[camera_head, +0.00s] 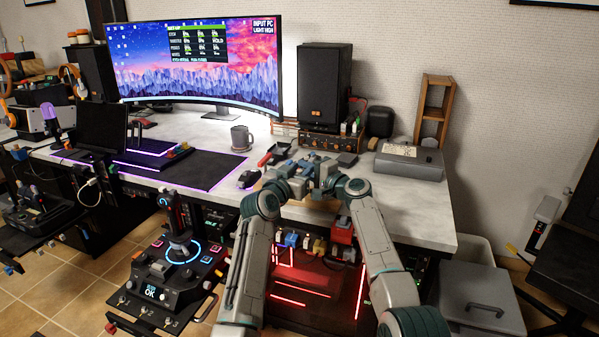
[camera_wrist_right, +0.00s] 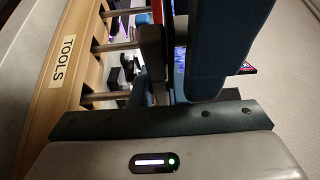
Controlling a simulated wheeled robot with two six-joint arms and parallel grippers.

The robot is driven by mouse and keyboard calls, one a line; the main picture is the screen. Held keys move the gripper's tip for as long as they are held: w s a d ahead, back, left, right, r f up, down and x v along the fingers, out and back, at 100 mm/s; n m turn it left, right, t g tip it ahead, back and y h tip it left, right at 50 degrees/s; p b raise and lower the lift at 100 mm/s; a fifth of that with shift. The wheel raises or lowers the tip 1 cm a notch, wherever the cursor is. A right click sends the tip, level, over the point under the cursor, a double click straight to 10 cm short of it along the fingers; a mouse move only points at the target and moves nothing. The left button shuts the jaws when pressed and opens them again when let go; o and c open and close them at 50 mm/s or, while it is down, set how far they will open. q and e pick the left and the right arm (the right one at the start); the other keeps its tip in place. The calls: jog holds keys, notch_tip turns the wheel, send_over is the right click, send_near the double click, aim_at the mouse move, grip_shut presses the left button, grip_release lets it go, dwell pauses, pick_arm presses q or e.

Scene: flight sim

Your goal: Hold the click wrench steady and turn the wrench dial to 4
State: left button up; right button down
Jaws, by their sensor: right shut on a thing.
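My left gripper (camera_head: 284,180) and my right gripper (camera_head: 326,178) are close together over the front edge of the desk, at a wooden tool rack. In the right wrist view the rack (camera_wrist_right: 52,75) has a "TOOLS" label and several metal shafts. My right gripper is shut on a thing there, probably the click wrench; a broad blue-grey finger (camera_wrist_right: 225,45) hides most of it. The wrench dial and its numbers cannot be made out. Whether my left gripper is open or shut cannot be seen.
A red-and-black tool (camera_head: 268,158) lies left of the grippers. A grey case (camera_head: 409,161) and a speaker (camera_head: 324,87) stand behind, with a mug (camera_head: 241,138) further left. A joystick panel (camera_head: 172,268) is in front of the desk.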

pick_arm(q)
grip_shut()
jog(key=shift+g+h, duration=0.3)
jog(key=shift+h, duration=0.1)
jog(key=shift+a+f+m+g+h, duration=0.1)
jog(key=shift+m+g+h, duration=0.6)
jog(key=shift+m+h, duration=0.45)
jog(key=m+g+h, duration=0.4)
jog(key=g, duration=0.1)
jog(key=shift+h, duration=0.35)
jog(key=shift+w+m+g+h, duration=0.1)
jog(key=shift+m+g+h, duration=0.8)
jog(key=shift+m+g, duration=1.35)
jog(key=shift+g, duration=0.95)
jog(key=shift+f+g, duration=0.25)
jog(key=shift+g, duration=0.05)
